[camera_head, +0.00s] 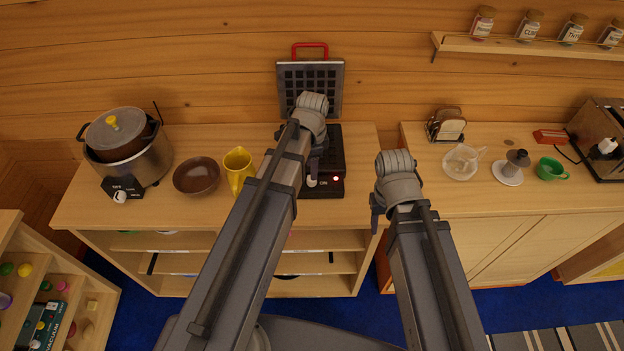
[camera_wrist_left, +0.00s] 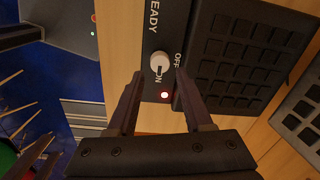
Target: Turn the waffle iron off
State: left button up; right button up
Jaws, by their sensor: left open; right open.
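The waffle iron stands open on the left counter, its gridded lid (camera_head: 310,80) upright with a red handle (camera_head: 310,46). Its dark base (camera_head: 331,150) is partly hidden behind my left arm. In the left wrist view its white knob (camera_wrist_left: 160,62) sits between OFF and ON labels, with a dark mark on the ON side. A red light (camera_wrist_left: 164,95) glows beside it. In the head view, the left gripper (camera_head: 315,168) is over the base's front. My right gripper (camera_head: 377,214) is open and empty.
Left of the iron are a yellow jug (camera_head: 238,168), a brown bowl (camera_head: 197,176) and a cooker (camera_head: 128,150) with its own knob. A gap separates the counters.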

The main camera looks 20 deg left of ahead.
pick_arm(q)
notch_tip(320, 180, down, 5)
jog(key=b, duration=0.4)
jog(key=shift+a+f, duration=0.1)
jog(key=shift+c, duration=0.3)
grip_shut()
